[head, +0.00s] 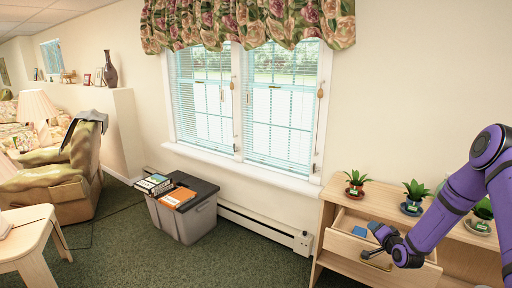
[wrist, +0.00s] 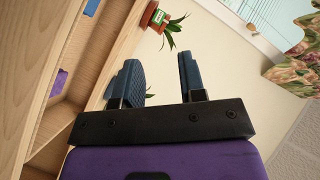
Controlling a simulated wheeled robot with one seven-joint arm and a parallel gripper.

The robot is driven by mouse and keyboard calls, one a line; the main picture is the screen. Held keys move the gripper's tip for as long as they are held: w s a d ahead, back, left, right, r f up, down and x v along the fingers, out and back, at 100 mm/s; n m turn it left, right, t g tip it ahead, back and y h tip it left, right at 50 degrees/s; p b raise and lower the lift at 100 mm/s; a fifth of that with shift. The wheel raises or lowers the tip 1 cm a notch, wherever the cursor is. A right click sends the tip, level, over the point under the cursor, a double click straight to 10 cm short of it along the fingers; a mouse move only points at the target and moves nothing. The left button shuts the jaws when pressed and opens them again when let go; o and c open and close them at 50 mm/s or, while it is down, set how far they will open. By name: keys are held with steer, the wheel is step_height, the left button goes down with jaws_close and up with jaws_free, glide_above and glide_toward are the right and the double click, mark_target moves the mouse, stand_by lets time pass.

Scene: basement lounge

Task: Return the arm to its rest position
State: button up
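My purple arm reaches in from the right edge in the head view. My gripper (head: 371,241) is at the open top drawer (head: 347,247) of a light wooden cabinet. In the wrist view, my gripper (wrist: 158,66) has its two blue fingers well apart, with nothing between them. Whether the gripper touches the drawer cannot be told. A small blue item (head: 359,231) lies in the drawer beside the fingers.
Several potted plants, one in a red pot (head: 354,190), stand on the cabinet (head: 333,191) close to my arm. A grey bin (head: 187,217) with books on top stands below the window. The green carpet (head: 245,264) between bin and cabinet is clear.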

steer(key=s+a+r+n+g+h, duration=0.1)
steer(key=a+r+n+g, duration=0.25)
steer(key=r, duration=1.55)
steer(key=s+a+r+n+g+h, duration=0.1)
steer(key=s+a+r+n+g, duration=0.2)
steer(key=s+r, duration=0.85)
steer(key=s+a+r+n+g+h, duration=0.1)
steer(key=s+a+r, duration=0.2)
steer(key=s+r, duration=0.4)
steer(key=s+a+r+g, duration=0.1)
steer(key=s+a+r, duration=0.25)
steer(key=s, duration=0.45)
steer(key=s+a+r+n+g, duration=0.1)
steer(key=s, duration=0.8)
steer(key=s+a+r+n+y, duration=0.1)
steer(key=s, duration=0.8)
steer(key=shift+s+a+g, duration=0.35)
steer(key=shift+a, duration=0.05)
